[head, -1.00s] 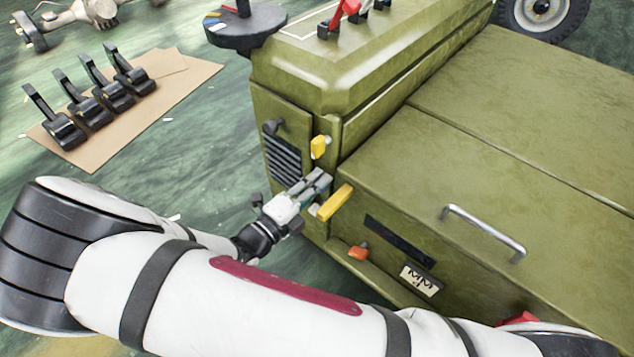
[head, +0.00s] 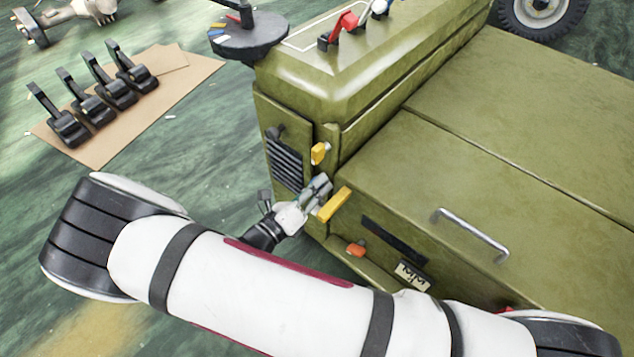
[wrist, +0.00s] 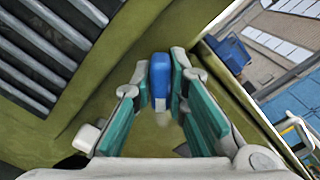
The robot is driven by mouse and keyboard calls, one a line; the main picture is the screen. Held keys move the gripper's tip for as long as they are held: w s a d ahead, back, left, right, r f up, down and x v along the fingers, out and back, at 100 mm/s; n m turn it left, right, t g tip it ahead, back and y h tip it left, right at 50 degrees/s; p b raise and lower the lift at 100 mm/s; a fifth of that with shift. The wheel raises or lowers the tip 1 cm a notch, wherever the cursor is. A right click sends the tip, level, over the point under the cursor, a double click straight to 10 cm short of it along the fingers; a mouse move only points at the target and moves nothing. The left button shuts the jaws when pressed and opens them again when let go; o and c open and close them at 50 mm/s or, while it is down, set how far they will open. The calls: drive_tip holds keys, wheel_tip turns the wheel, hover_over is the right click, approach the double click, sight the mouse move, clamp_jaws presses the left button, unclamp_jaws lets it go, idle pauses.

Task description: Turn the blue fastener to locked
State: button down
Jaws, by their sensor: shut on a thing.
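The blue fastener (wrist: 160,72) shows in the wrist view as a small rounded blue knob on the green panel. My gripper (wrist: 161,92) has its teal-padded fingers on both sides of it, shut on it. In the head view my gripper (head: 322,186) is against the side of the green chassis (head: 480,130), just left of a yellow lever. The blue fastener is hidden there by the fingers.
A yellow lever (head: 334,204) sits close beside my gripper. A smaller yellow catch (head: 320,152) is above it and an orange knob (head: 356,250) below. A black vent (head: 284,163) is at left. A metal handle (head: 470,233) stands on the lid.

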drive_tip(key=m+p, duration=0.1)
drive_tip(key=m, duration=0.3)
drive_tip(key=shift+m, duration=0.3)
drive_tip(key=shift+m+p, duration=0.35)
drive_tip(key=shift+m, duration=1.55)
drive_tip(key=shift+f, duration=0.1)
drive_tip(key=c, duration=1.6)
unclamp_jaws()
drive_tip(key=v, duration=1.2)
